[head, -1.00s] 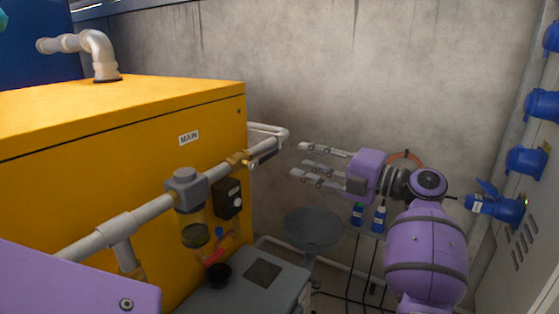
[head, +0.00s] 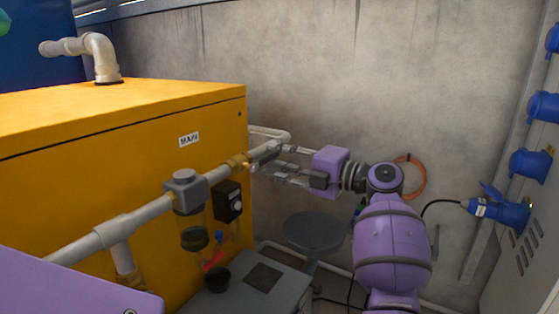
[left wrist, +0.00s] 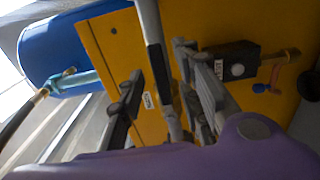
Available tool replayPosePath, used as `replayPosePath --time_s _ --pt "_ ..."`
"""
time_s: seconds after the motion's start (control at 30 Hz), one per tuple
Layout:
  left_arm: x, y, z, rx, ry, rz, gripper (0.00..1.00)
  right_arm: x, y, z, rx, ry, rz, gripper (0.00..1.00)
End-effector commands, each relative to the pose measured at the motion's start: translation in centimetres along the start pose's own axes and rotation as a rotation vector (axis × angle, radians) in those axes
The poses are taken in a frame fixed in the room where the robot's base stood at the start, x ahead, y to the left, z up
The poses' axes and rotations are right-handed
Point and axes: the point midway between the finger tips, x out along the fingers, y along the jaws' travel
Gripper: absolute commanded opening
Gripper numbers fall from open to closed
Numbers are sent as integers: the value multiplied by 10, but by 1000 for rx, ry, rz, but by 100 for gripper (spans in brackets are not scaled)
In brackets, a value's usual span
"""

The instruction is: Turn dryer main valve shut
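The dryer is a yellow cabinet (head: 120,120) with a MAIN label (head: 189,139), also seen in the left wrist view (left wrist: 148,101). A grey pipe (head: 140,214) runs along its front. The main valve has a brass body (head: 238,162) and a dark lever (head: 263,152) that lies roughly along the pipe. My left gripper (head: 264,161) is at the lever's far end, its fingers apart. In the left wrist view the open fingers (left wrist: 165,98) stand on either side of a dark-and-grey bar. Whether they touch the lever is unclear. My right gripper is out of view.
A grey filter with a clear bowl (head: 192,228) hangs from the pipe beside a black box (head: 228,201). A small red handle (head: 215,260) sits below. A grey round dish (head: 314,232) is under my left arm. Blue sockets (head: 530,164) line the right wall.

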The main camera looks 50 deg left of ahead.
Motion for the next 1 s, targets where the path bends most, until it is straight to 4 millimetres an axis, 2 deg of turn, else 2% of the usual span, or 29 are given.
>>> replayPosePath --time_s 0.03,0.23,0.67,1.0 --pt "0 0 0 0 0 0 25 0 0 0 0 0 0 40" --pt "0 0 0 0 0 0 0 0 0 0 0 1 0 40" --pt "0 1 0 -9 0 1 0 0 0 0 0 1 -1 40" --pt "0 12 -1 -155 1 0 0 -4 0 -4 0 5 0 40"
